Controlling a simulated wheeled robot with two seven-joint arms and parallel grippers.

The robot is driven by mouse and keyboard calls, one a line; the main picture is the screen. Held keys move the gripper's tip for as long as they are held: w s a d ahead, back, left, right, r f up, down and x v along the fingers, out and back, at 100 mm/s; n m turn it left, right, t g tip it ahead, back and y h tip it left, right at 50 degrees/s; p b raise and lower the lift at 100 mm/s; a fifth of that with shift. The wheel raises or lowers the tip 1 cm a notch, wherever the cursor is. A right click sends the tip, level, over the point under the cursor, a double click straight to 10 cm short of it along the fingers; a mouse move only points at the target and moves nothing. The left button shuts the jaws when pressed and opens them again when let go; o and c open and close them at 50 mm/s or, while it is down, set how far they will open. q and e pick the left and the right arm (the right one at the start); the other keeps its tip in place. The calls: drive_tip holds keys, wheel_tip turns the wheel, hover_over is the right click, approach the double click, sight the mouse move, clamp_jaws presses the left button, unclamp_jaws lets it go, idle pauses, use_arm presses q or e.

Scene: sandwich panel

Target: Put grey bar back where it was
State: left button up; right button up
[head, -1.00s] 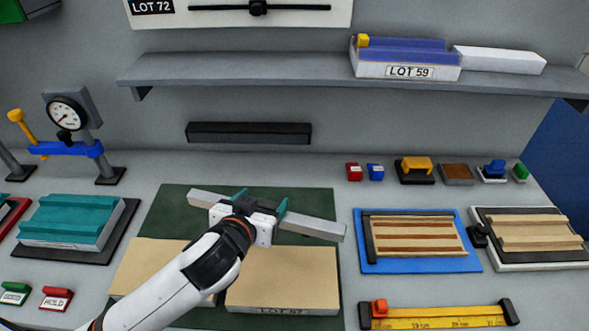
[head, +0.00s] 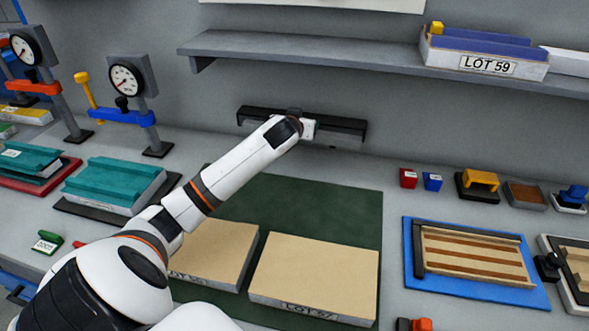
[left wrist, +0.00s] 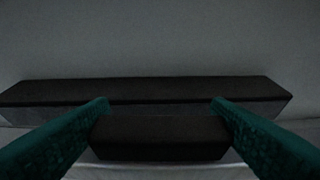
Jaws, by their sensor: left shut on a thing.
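A dark wall rack (head: 357,128) is fixed low on the back wall, behind the green mat. My left gripper (head: 305,127) is up against its middle; the arm hides part of it. A grey strip, seemingly the grey bar (head: 338,129), shows along the rack, right of the gripper. In the left wrist view the teal fingers (left wrist: 160,108) stand either side of a dark block (left wrist: 160,137), in front of the long dark rack (left wrist: 150,90). The gripper is shut on the bar at this block. How deeply the bar sits is hard to tell. My right gripper is out of view.
The green mat (head: 320,205) holds two tan panels (head: 318,270) below my arm. A grey shelf (head: 300,58) with the LOT 59 box (head: 485,62) is above right. Dial gauge stands (head: 145,90) are left. A blue tray (head: 480,283) is right.

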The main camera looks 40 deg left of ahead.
use_arm(q)
drive_tip(key=shift+w+a+r, duration=0.1)
drive_tip(key=shift+a+r, duration=0.15)
drive_tip(key=shift+a, duration=0.6)
drive_tip(key=shift+a+f+y, duration=0.15)
drive_tip(key=shift+a+y, duration=0.15)
wheel_tip(320, 180, down, 10)
drive_tip(key=shift+r, duration=0.2)
drive_tip(key=o, duration=1.7)
drive_tip(key=shift+f, duration=0.15)
drive_tip(key=shift+o, duration=0.6)
drive_tip(key=v, duration=1.2)
